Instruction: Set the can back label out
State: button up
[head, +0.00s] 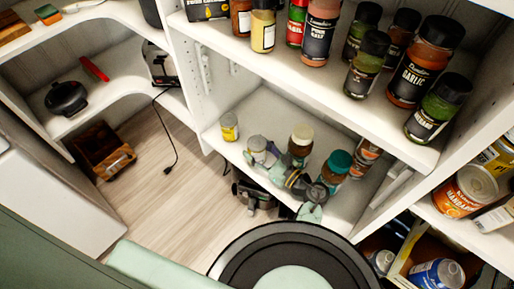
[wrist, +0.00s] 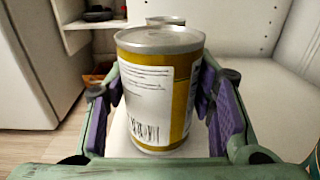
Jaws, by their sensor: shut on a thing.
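The can (wrist: 150,95) shows large in the wrist view, upright, with a bare metal lid. A white label panel with printed text and a barcode faces the wrist camera, with yellow bands beside it. My gripper (wrist: 164,112) is shut on the can, its purple pads on both sides. In the head view my gripper (head: 266,158) is over the lower white shelf (head: 262,104); the can's metal top (head: 257,143) shows there, its side mostly hidden. I cannot tell whether its base touches the shelf.
A second yellow can (head: 229,128) stands behind the held one, near the shelf's left end. A white-capped jar (head: 301,140) and a teal-capped jar (head: 335,167) stand close on the right. The upper shelf (head: 330,92) with spice jars overhangs. Bare shelf lies at the back.

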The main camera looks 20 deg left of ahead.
jog(key=shift+f+b, duration=0.45)
dwell(0.4)
jog(key=o, duration=1.5)
jog(key=shift+o, duration=0.2)
notch_tip(320, 180, up, 10)
jog(key=shift+r, duration=0.1)
